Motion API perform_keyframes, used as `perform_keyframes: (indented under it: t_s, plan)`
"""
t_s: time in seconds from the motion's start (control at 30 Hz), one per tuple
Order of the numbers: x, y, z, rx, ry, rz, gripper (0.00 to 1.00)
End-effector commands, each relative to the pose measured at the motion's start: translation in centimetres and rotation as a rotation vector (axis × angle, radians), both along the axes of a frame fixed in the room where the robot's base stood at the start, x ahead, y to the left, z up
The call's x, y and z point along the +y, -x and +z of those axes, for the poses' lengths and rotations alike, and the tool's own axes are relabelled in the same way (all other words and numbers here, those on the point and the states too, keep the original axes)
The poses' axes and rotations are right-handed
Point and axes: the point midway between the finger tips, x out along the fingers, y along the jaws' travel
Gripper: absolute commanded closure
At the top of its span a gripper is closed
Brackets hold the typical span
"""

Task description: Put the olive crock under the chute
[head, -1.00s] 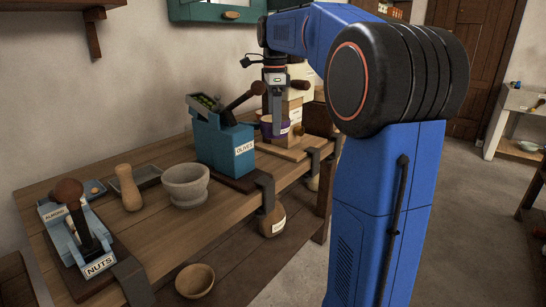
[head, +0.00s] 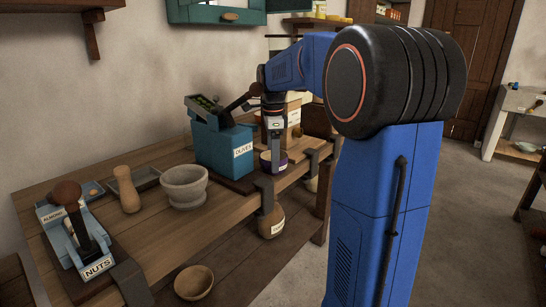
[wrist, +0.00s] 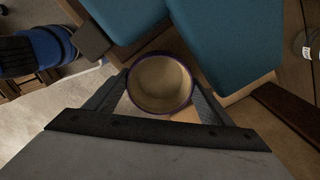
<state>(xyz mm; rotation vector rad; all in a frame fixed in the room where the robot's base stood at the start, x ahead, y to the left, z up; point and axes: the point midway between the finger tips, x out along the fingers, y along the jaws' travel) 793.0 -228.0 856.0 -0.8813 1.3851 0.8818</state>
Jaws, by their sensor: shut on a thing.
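The crock (head: 273,162) is a small round pot with a purple rim and a pale label. My gripper (head: 274,147) is shut on it and holds it upright, beside the right side of the teal olive dispenser (head: 224,150). In the wrist view the crock's open mouth (wrist: 160,82) sits between the two fingers, with a plain beige inside that looks empty. The dispenser carries an OLIVES label, green olives in its top and a dark lever. It fills the top of the wrist view (wrist: 220,40). I cannot make out its chute, nor whether the crock touches the board below.
A cream dispenser (head: 293,118) stands behind the crock. A stone mortar (head: 184,188), a wooden pestle (head: 127,190) and a blue NUTS dispenser (head: 82,240) stand to the left on the bench. A brown jar (head: 271,222) and a wooden bowl (head: 194,282) are lower down.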

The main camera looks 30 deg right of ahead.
Motion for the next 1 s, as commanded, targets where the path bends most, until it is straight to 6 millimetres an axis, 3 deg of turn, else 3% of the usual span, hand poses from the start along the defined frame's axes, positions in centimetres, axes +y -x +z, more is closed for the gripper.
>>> perform_keyframes:
  t_s: [0.27, 0.3, 0.37, 0.77, 1.0]
  plan:
    - [0.0, 0.0, -0.1, 0.000, 0.000, 0.000, 0.63]
    - [0.0, 0.0, -0.2, 0.000, 0.000, 0.000, 0.23]
    - [0.0, 0.0, -0.2, 0.000, 0.000, 0.000, 0.08]
    - [0.0, 0.0, 0.3, -0.001, 0.000, 0.000, 0.07]
    - [0.0, -0.1, 3.8, -0.004, 0.001, 0.000, 0.07]
